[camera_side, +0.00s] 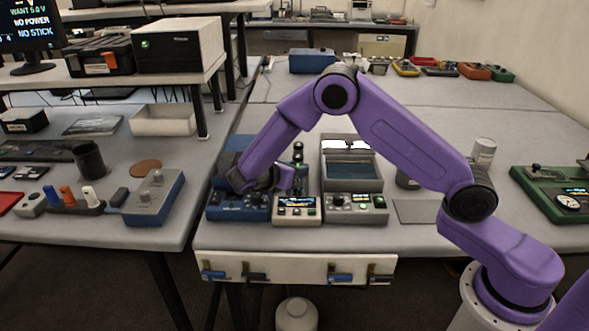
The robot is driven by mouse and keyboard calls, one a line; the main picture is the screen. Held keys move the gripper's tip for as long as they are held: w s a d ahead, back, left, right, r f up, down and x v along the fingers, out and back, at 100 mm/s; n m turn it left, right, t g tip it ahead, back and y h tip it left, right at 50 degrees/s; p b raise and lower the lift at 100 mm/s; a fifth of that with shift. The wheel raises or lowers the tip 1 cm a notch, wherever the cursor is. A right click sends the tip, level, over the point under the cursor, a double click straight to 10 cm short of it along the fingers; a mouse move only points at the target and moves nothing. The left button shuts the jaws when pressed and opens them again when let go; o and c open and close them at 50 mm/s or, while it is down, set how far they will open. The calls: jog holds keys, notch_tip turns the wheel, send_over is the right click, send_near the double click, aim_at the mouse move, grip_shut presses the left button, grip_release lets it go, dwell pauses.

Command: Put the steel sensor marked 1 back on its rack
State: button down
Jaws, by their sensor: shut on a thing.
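My gripper (291,181) is at the end of the purple arm, low over the instruments at the front left of the middle bench. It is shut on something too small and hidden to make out. A dark upright piece with a green part (298,154) stands just behind it. I cannot pick out a steel sensor marked 1. A pale strip with blue and black holders (295,268) runs along the bench's front edge; whether it is the sensor's rack I cannot tell.
A blue instrument (238,207), a cream meter (297,210) and a grey unit with an open chamber (353,190) crowd around my gripper. A blue-grey box (154,198) is on the left bench. A green gauge box (558,194) sits far right. The bench behind is mostly clear.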

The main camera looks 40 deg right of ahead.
jog(key=shift+f, duration=0.1)
jog(key=c, duration=0.8)
grip_release()
jog(key=shift+a+r, duration=0.15)
jog(key=shift+r, duration=0.05)
jog(key=v, duration=1.2)
jog(key=s+d+r+m+y, duration=0.1)
jog(key=s+y, duration=0.3)
jog(key=s, duration=0.7)
jog(key=s+d+m+g+y, duration=0.1)
jog(key=s+d+m+y, duration=0.3)
jog(key=s, duration=0.7)
jog(key=s+d+r+m+g+y, duration=0.1)
jog(key=s+y, duration=0.4)
jog(key=s, duration=0.7)
jog(key=shift+d+r+m+y, duration=0.2)
jog(key=shift+d+m, duration=0.2)
jog(key=shift+d, duration=0.2)
jog(key=shift+d+r+m+y, duration=0.1)
jog(key=shift+d+m+y, duration=0.1)
jog(key=shift+d+m, duration=0.3)
jog(key=shift+d, duration=0.1)
